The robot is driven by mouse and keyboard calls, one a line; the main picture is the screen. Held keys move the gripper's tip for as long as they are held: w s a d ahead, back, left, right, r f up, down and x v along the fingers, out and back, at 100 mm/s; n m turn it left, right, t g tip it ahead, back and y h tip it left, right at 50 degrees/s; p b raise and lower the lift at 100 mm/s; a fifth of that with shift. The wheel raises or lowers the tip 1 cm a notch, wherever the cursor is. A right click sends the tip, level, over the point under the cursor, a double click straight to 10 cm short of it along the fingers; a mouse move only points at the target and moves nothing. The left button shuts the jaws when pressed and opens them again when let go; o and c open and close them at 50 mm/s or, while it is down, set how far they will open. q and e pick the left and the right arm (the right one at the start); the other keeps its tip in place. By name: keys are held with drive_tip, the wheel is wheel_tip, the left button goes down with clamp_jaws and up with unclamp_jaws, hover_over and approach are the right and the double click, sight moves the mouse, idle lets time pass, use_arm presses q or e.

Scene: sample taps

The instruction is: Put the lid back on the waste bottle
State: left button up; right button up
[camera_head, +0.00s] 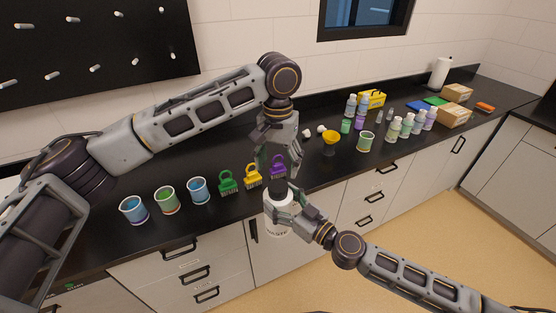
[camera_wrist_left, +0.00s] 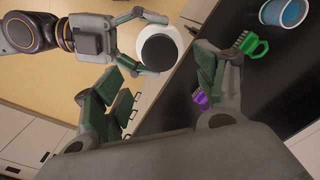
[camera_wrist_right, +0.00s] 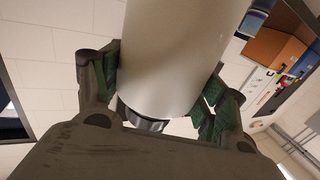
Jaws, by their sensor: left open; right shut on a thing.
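The waste bottle (camera_head: 279,231) is white with printed lettering and stands upright in my right gripper (camera_head: 288,213), in front of the counter's edge. A black round top, seemingly the lid (camera_head: 281,190), sits on the bottle; in the left wrist view the black disc (camera_wrist_left: 159,53) is ringed by the white bottle shoulder. I cannot tell how tightly it is seated. My left gripper (camera_head: 278,168) is open and empty just above it. In the right wrist view the white bottle body (camera_wrist_right: 175,55) lies between the right fingers, which are shut on it.
On the black counter behind are several cups (camera_head: 165,200) and green, yellow and purple brushes (camera_head: 228,183). Farther right stand a yellow funnel (camera_head: 331,138), several small bottles (camera_head: 394,128) and cardboard boxes (camera_head: 455,115). Drawer fronts lie below the counter edge.

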sight(278, 185)
use_arm(q)
drive_tip(key=shift+f, duration=3.75)
drive_tip(key=shift+c, duration=0.3)
drive_tip(key=c, duration=1)
